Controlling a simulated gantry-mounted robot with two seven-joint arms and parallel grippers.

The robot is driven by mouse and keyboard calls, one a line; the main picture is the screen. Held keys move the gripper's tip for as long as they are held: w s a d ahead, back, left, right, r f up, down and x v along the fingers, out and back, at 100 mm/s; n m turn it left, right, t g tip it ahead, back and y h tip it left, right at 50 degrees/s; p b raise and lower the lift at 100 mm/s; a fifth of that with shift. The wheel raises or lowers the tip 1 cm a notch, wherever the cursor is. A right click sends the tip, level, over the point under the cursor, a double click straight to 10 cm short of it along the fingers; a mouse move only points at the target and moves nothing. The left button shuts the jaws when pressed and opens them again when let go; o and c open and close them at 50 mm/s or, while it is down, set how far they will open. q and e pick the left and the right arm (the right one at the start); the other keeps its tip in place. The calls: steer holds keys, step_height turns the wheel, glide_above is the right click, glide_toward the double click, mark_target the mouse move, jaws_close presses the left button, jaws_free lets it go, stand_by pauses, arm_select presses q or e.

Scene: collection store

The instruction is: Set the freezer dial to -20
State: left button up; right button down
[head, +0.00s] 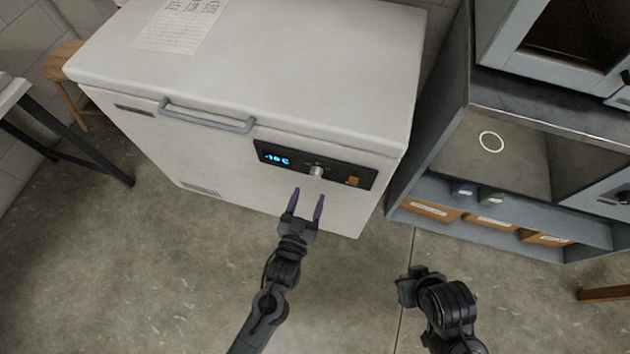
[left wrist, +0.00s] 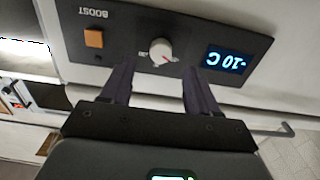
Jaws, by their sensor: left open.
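The white chest freezer (head: 230,100) has a black control panel (head: 267,146) on its front. The display (head: 277,159) reads about -10 C; it shows upside down in the left wrist view (left wrist: 226,60). The dial (head: 317,171) is a small silver knob right of the display; its red mark shows in the left wrist view (left wrist: 162,51). My left gripper (head: 308,194) is open and empty. Its dark fingertips are just short of the dial, which lies in line with the gap between them (left wrist: 158,72). My right gripper (head: 414,286) is low at the right; its jaws are unclear.
An orange BOOST button (head: 353,181) sits right of the dial. A grey handle (head: 207,118) juts from the lid's front edge. A grey shelf unit (head: 545,115) with boxes stands at the right, and a wooden stool (head: 62,62) at the far left. The floor in front is clear.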

mark_target(315, 177)
arm_select(q)
steer(key=b+x, duration=0.1)
steer(key=x, duration=0.3)
steer(key=shift+w+a, duration=0.15)
steer(key=shift+w, duration=0.05)
steer(key=shift+b+x, duration=0.4)
steer(key=shift+x, duration=0.55)
